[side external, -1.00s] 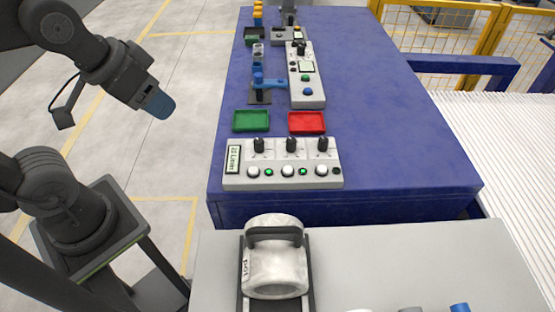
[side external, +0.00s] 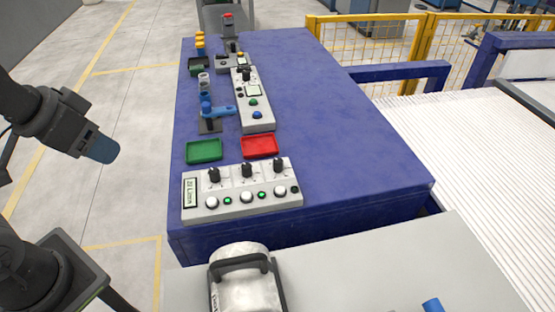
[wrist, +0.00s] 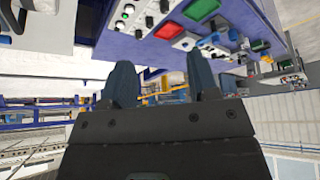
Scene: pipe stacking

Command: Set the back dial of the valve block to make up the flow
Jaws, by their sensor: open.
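The valve block (side external: 242,198) is a pale grey box at the front of the blue table. It has a small L/min display at its left end and a row of three black dials: a left dial (side external: 214,175), a middle dial (side external: 247,170) and a right dial (side external: 278,166). White buttons and green lamps line its front. I cannot tell which dial is the back one. The block (wrist: 135,14) also shows at the top of the wrist view, partly cut off. My gripper (side external: 103,149) is left of the table, well apart from the block. In the wrist view its fingers (wrist: 161,68) are open and empty.
A green tray (side external: 204,151) and a red tray (side external: 259,146) lie behind the block. Beyond stand a second control box (side external: 253,110) and a blue fitting (side external: 210,108). A white pot (side external: 240,284) with a dark handle stands in front. The table's right side is clear.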

